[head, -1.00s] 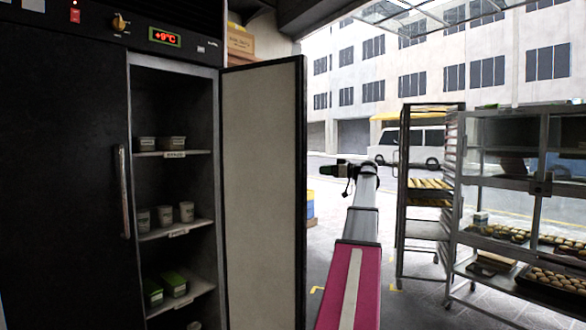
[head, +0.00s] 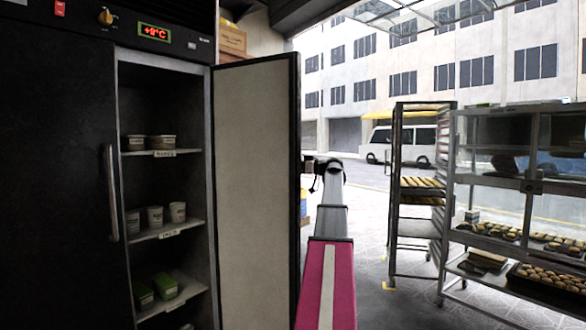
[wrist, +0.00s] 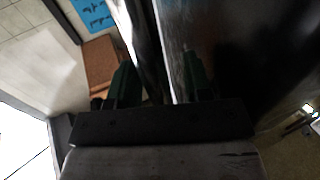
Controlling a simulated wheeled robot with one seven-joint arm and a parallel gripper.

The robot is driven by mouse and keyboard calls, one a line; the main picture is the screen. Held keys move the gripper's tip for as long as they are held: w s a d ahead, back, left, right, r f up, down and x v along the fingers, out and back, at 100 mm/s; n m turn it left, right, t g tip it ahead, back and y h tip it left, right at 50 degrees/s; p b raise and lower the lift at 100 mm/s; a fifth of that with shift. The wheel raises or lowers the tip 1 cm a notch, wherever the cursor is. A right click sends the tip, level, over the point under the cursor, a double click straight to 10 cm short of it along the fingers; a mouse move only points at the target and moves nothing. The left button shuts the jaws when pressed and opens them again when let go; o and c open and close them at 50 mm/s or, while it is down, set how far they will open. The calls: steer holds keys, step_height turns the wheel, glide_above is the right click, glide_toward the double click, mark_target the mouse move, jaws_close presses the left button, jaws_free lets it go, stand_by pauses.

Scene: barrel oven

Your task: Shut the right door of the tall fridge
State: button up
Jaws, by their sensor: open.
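The tall black fridge (head: 55,170) stands at the left in the head view. Its right door (head: 255,190) is swung wide open, its pale inner panel facing me, and the shelves show. The left door is closed. My arm reaches to the door's outer edge, and my gripper is mostly hidden behind that edge in the head view. In the wrist view my gripper (wrist: 160,82) is open, its two green fingers apart. A dark and bright upright surface, probably the door (wrist: 172,45), passes between or just beyond the fingers; I cannot tell whether they touch it.
Tubs and green boxes (head: 168,285) sit on the fridge shelves. A tray rack (head: 395,210) and a glass-sided cabinet with baked goods (head: 530,190) stand at the right. Floor is clear between my arm and the rack. A wooden crate (head: 232,40) sits behind the fridge top.

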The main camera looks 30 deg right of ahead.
steer(key=shift+w+a, duration=0.15)
steer(key=shift+a, duration=0.05)
jaws_close()
